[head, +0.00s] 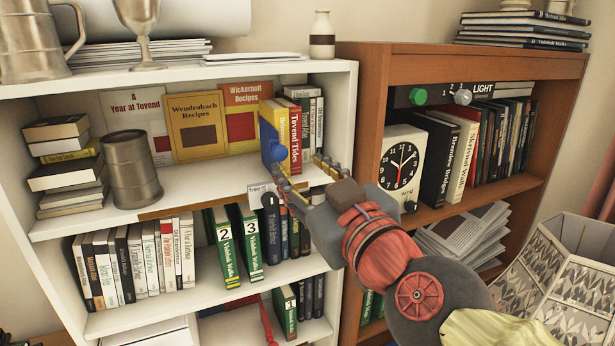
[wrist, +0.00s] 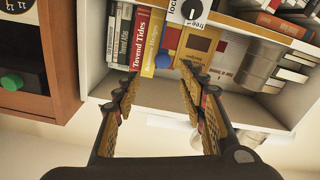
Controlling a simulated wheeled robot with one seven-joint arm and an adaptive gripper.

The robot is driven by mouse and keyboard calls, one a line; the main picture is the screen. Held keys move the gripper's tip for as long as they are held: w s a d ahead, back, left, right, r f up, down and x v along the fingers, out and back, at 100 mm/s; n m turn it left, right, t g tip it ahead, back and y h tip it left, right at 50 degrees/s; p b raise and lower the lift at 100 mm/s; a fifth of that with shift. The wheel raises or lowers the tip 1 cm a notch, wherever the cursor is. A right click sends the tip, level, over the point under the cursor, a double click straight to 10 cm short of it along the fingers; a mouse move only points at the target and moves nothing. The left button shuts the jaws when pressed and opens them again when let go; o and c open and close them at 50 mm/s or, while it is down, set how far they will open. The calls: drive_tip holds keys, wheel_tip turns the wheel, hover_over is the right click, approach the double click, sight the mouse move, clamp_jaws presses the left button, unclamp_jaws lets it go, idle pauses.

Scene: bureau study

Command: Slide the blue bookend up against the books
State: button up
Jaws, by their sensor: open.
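The blue bookend (head: 266,143) stands upright on the upper shelf of the white bookcase, just left of a row of upright books. Its round blue knob shows in the wrist view (wrist: 163,63). The nearest book is yellow (head: 280,125), then the red Tovend Tides (head: 295,140), then several thinner ones. I cannot tell whether bookend and yellow book touch. My gripper (head: 297,168) is open and empty in front of the bookend and books; in the wrist view its fingers (wrist: 160,76) spread either side of the knob, apart from it. The bookend's base is hidden.
The brown bookcase (head: 370,100) with a clock (head: 402,165) is close on the right.

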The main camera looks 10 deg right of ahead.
drive_tip(key=shift+s+d, duration=0.15)
drive_tip(key=shift+s, duration=0.5)
drive_tip(key=s+a+f+m+g+y+b, duration=0.1)
drive_tip(key=s+a+f+g+b, duration=0.2)
drive_tip(key=f, duration=0.7)
drive_tip(key=s+a+f+m+g, duration=0.1)
drive_tip(key=s+f+g, duration=0.3)
drive_tip(key=f, duration=0.7)
drive_tip(key=s+d+f+m+g+h+b, duration=0.2)
drive_tip(key=d+f+b, duration=0.4)
drive_tip(key=f, duration=0.7)
drive_tip(key=s+d+f+m+g+h+b, duration=0.2)
drive_tip(key=s+d+f+h+b, duration=0.2)
drive_tip(key=d+f+b, duration=0.3)
drive_tip(key=s+d+f, duration=0.1)
drive_tip(key=d+f, duration=0.3)
drive_tip(key=f, duration=0.3)
drive_tip(key=shift+s+f+g+b, duration=0.2)
drive_tip(key=shift+s+g+b, duration=0.1)
drive_tip(key=shift+s+g, duration=0.1)
